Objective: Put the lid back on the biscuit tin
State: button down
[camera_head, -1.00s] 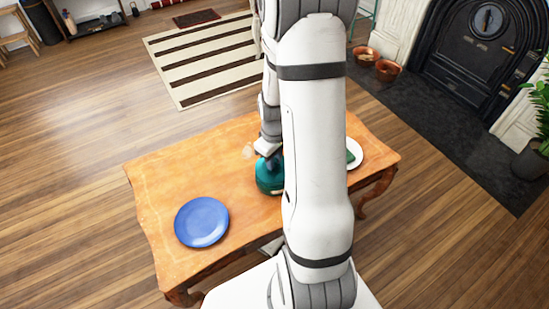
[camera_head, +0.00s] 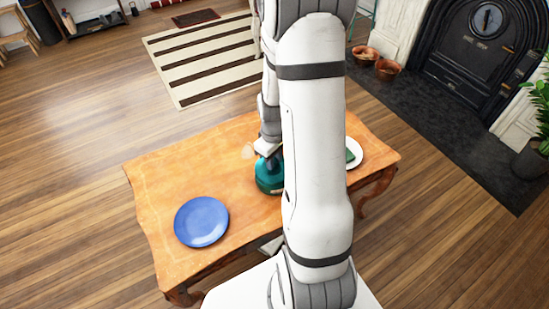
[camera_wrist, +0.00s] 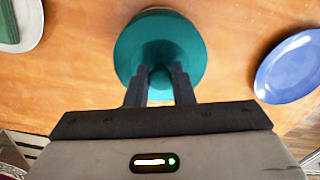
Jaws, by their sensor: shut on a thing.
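The lid (camera_wrist: 160,45) is a teal disc with a raised middle, seen from above in the wrist view. My gripper (camera_wrist: 159,75) is shut on the lid's raised middle. In the head view the teal biscuit tin (camera_head: 269,184) stands on the wooden table, left of my arm. My gripper is directly above it there, pointing down. The lid covers most of the tin in the wrist view. A thin brownish edge shows past the lid's far side. I cannot tell whether the lid rests fully on the rim. My arm hides the tin's right side.
A blue plate (camera_head: 201,222) lies on the table (camera_head: 165,180) to the left. A white plate (camera_head: 359,158) with a green thing (camera_head: 350,157) on it is at the right, partly behind my arm. The table's left end is clear.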

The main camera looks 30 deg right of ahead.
dwell(0.4)
jog(key=c, duration=1.2)
grip_release()
jog(key=shift+o, duration=0.7)
jog(key=o, duration=0.4)
jog(key=shift+r+p, duration=0.4)
jog(key=shift+r, duration=0.05)
jog(key=shift+r+p, duration=2.35)
jog(key=shift+r, duration=0.7)
